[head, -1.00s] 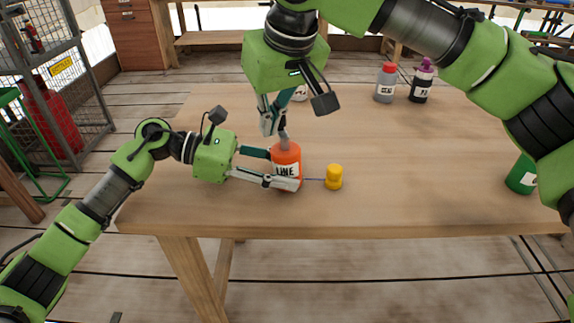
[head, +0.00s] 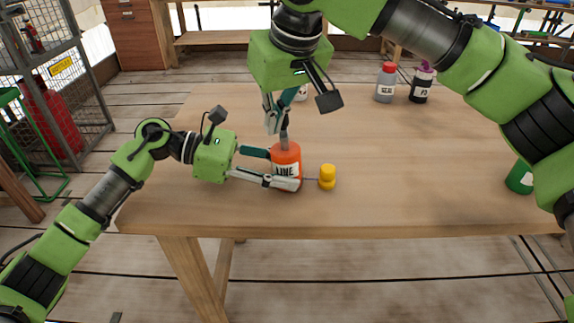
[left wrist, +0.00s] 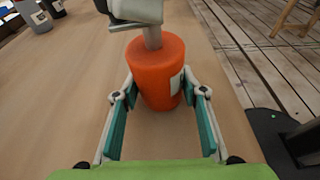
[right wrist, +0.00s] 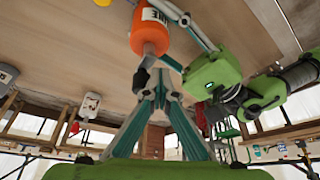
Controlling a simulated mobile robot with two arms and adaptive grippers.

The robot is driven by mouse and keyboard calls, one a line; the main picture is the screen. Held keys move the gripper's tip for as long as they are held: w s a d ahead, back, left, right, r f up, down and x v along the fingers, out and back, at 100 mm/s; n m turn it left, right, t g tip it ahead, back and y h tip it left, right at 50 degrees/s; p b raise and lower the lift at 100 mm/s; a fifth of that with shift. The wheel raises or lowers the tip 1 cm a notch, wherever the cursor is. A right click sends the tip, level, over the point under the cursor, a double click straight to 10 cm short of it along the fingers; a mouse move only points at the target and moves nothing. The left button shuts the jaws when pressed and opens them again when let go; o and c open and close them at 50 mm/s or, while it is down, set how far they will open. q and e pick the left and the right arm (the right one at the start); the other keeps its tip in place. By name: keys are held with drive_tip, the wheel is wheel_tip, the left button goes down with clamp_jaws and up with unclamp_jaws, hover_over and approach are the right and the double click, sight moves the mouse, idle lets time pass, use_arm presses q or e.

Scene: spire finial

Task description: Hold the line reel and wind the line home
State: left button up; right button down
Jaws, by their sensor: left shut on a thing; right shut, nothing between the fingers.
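The line reel (head: 287,158) is an orange cylinder labelled LINE, upright near the table's front edge. A grey crank (head: 284,140) rises from its top. My left gripper (head: 280,170) is shut around the reel's sides; both fingers show against it in the left wrist view (left wrist: 160,100). A yellow bobber (head: 327,177) lies just right of the reel, joined by a short thin line. My right gripper (head: 272,127) is shut and empty, pointing down beside the crank. In the right wrist view, its fingertips (right wrist: 160,76) are beside the crank's dark knob (right wrist: 141,82); contact is unclear.
On the wooden table (head: 430,170), a grey bottle with a red cap (head: 385,84) and a dark bottle with a purple cap (head: 421,84) stand at the back. A green can (head: 520,177) stands at the right. The middle right of the table is clear.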

use_arm(q)
drive_tip(key=shift+s, duration=0.1)
use_arm(e)
drive_tip(key=shift+w+d, duration=0.2)
drive_tip(key=shift+w, duration=0.25)
drive_tip(key=shift+a, duration=0.15)
idle(0.5)
drive_tip(key=shift+w+r, duration=0.1)
drive_tip(key=shift+r, duration=0.05)
wheel_tip(320, 180, up, 7)
idle(0.7)
use_arm(q)
drive_tip(key=o, duration=0.9)
